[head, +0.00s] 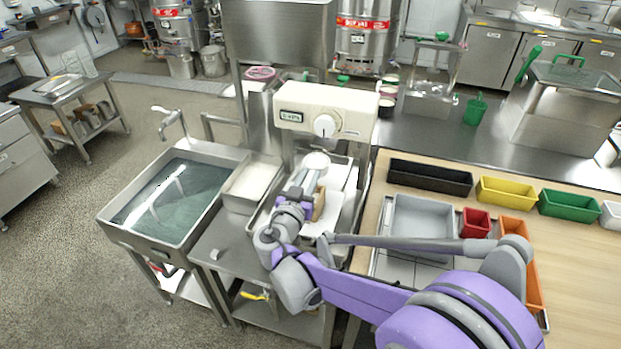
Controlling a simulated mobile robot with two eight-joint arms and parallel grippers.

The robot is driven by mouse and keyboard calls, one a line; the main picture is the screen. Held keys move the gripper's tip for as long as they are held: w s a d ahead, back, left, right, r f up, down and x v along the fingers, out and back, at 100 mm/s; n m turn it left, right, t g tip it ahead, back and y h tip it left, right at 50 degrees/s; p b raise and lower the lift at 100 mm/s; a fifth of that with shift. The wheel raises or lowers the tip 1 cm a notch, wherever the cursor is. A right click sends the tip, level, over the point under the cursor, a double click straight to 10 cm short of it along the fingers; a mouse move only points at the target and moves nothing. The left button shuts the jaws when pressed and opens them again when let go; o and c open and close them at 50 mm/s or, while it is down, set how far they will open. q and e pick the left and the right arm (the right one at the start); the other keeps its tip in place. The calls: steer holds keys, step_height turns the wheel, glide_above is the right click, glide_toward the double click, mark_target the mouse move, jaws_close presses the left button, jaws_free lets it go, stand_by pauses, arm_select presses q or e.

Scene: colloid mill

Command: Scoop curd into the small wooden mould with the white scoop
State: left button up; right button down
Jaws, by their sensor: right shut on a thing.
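My right gripper (306,182) reaches in from the lower right, over the steel bench below the cream machine. It is shut on what looks like the white scoop (316,161), whose pale round end shows just beyond the fingers. The scoop's handle is mostly hidden by the gripper. A small brown wooden piece (319,206), probably the mould, shows partly behind my right wrist; its inside cannot be seen. A steel pan with white content (254,180), possibly the curd, stands left of the gripper. My left gripper is not in view.
The cream machine (326,110) stands close behind the gripper. A sink with water (172,197) is at the left. A wooden table at the right holds a grey tray (421,215), a small red bin (476,222) and black (429,178), yellow (505,191) and green (568,204) bins.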

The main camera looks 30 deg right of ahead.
arm_select(q)
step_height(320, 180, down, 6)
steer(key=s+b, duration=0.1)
steer(key=b, duration=0.4)
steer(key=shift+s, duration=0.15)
arm_select(e)
steer(key=f+n, duration=0.1)
steer(key=n, duration=0.3)
steer(key=w+a+f+n, duration=0.1)
steer(key=n, duration=0.4)
steer(key=f+n, duration=0.1)
steer(key=n, duration=0.4)
steer(key=shift+w+a+g+h, duration=0.15)
steer(key=shift+w+g+h, duration=0.15)
steer(key=shift+h, duration=0.1)
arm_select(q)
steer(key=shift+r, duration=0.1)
